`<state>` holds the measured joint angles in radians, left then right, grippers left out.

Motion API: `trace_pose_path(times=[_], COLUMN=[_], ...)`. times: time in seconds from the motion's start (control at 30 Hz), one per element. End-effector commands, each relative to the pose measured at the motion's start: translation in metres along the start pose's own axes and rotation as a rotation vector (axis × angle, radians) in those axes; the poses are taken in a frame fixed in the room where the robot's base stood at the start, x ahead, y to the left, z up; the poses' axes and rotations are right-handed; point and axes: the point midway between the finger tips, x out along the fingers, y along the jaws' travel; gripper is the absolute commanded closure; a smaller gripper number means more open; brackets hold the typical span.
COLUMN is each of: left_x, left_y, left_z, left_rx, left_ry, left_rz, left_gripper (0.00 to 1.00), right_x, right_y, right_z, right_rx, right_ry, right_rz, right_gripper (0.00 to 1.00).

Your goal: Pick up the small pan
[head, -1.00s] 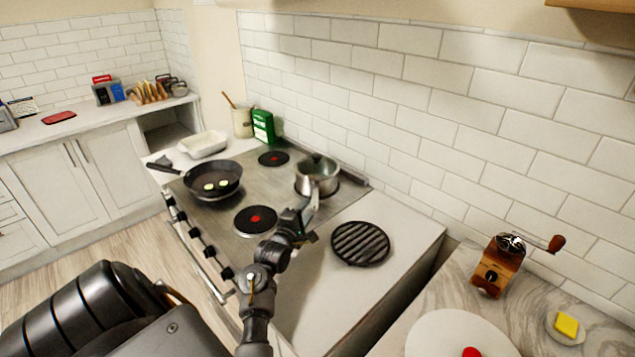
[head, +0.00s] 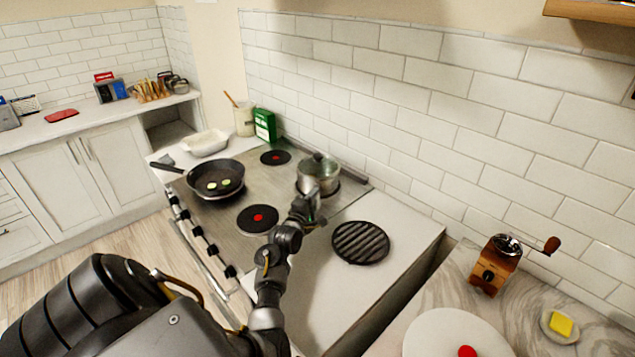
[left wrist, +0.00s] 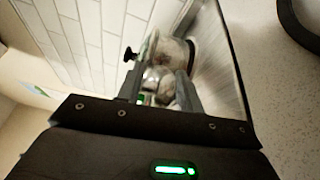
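The small pan (head: 318,177) is a steel saucepan with a lid, on the back right burner of the stove. My left gripper (head: 309,203) is at its near side, over where its handle points. The handle is mostly hidden behind the gripper in the head view. In the left wrist view the pan (left wrist: 178,52) lies just beyond the fingertips, with its black lid knob to the left. The left gripper (left wrist: 160,88) shows its fingers apart, with shiny metal between or behind them. I cannot tell whether they touch the handle. My right gripper is out of view.
A black frying pan (head: 217,180) with food sits on the left burner. A round black grill plate (head: 361,243) lies on the counter right of my left arm. A tiled wall (head: 420,120) stands close behind the stove. A wooden grinder (head: 496,265) and white plate (head: 430,335) are at right.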

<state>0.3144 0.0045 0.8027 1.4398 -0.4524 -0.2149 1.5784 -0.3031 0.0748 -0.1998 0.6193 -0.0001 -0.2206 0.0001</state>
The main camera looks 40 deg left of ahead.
Motion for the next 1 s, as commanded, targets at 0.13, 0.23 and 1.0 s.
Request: trace_pose_path(times=[0.13,0.23,1.0], left_x=[0.0,0.0,0.001], left_y=[0.0,0.0,0.017], left_z=[0.0,0.0,0.003], left_rx=[0.0,0.0,0.004], left_ry=[0.0,0.0,-0.002], left_rz=[0.0,-0.001,0.01], left_gripper=[0.84,0.97,1.0], right_x=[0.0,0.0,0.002], right_y=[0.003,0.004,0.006], right_z=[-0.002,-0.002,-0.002], right_rx=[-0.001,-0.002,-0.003], right_ry=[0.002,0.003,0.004], right_rz=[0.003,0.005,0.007], right_gripper=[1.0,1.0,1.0])
